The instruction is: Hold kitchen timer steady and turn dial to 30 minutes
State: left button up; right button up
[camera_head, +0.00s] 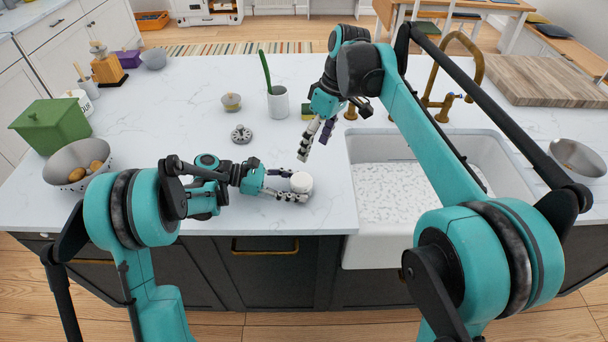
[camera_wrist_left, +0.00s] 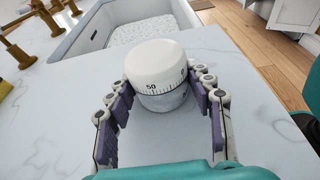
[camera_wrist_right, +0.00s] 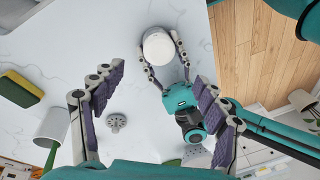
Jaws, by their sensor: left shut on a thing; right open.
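The kitchen timer (camera_head: 301,182) is a white round body with a dial on top, standing upright on the counter near the front edge. In the left wrist view the timer (camera_wrist_left: 158,75) shows a scale with the number 50 facing me. My left gripper (camera_head: 294,187) is shut around its sides, fingers on both sides of the lower body. The timer (camera_wrist_right: 157,46) also shows from above in the right wrist view, between the left fingers. My right gripper (camera_head: 315,140) is open and empty, above the counter behind the timer. The top of the timer is uncovered.
The white sink (camera_head: 375,245) lies right of the timer. A sponge (camera_wrist_right: 20,88) lies near the sink. The counter's left-front middle is clear.

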aim_at(303, 178)
jog(key=a+f+n, duration=0.1)
jog(key=f+n, duration=0.1)
jog(key=f, duration=0.1)
jog(key=f+n+y, duration=0.1)
jog(key=f+n, duration=0.2)
jog(key=f, duration=0.1)
jog(key=a+f+n, duration=0.1)
jog(key=f+n, duration=0.2)
jog(key=f, duration=0.1)
jog(key=shift+s+a+y, duration=0.2)
jog(key=shift+a+y, duration=0.1)
jog(key=c, duration=1.2)
jog(key=shift+o, duration=0.2)
